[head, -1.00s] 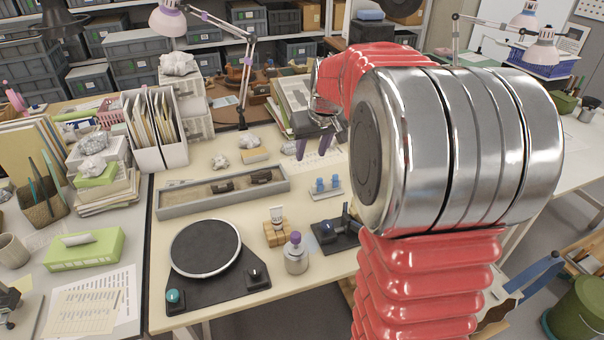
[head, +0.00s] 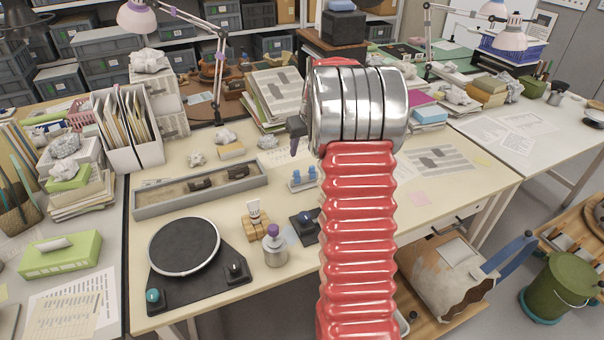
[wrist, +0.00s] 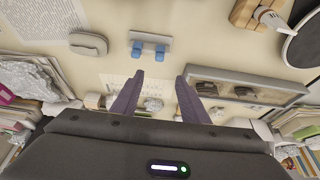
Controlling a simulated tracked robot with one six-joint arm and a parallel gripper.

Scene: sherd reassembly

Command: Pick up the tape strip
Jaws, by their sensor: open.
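My gripper (wrist: 158,88) is open and empty in the wrist view, its two purple fingers apart above the cream table. In the head view one dark finger (head: 295,143) shows left of my silver joint; the rest is hidden. A small pale stand (wrist: 151,38) with two blue pieces (wrist: 150,50) lies beyond the fingertips in the wrist view. The blue pieces (head: 304,174) also show in the head view, lower than the finger. I cannot tell whether they are the tape strip; no separate strip is clear.
A long grey tray (head: 202,192) with dark pieces lies left of the stand. A rounded grey object (wrist: 88,44) lies beside the stand in the wrist view.

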